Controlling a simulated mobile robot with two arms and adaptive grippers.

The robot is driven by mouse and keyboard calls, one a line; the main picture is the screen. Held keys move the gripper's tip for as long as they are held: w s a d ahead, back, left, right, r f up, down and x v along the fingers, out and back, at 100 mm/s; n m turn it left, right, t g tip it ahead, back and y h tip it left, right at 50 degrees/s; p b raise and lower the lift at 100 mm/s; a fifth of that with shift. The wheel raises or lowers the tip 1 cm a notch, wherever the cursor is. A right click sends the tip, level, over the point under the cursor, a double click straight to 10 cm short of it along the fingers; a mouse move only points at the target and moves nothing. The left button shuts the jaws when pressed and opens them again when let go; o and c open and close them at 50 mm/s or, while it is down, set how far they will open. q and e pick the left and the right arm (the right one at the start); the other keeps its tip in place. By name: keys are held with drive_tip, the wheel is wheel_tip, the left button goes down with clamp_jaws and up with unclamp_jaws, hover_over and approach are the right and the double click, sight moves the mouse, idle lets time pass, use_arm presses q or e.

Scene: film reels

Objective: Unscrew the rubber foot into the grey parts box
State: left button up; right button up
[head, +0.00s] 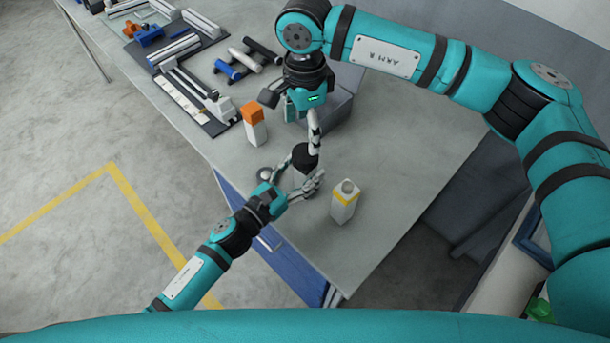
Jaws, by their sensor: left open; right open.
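A black, round-topped piece (305,157), which looks like the rubber foot, sits near the table's front edge. It is on top of a small grey body mostly hidden by my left gripper (302,174). My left gripper is open, its fingers on either side of that body; I cannot tell if they touch it. My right gripper (300,124) is open and points down just above the black piece, one finger reaching close to its top. Contact is unclear. A grey box (343,108) behind my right gripper may be the parts box; its inside is hidden.
A white bottle with a yellow band (344,205) stands right of my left gripper. An orange-topped white bottle (254,124) stands to the left. Tools and rails lie at the far left. The table's right side (410,150) is clear.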

use_arm(q)
drive_tip(key=shift+w+d, duration=0.45)
drive_tip(key=shift+w, duration=0.05)
drive_tip(key=shift+s+a, duration=0.1)
clamp_jaws()
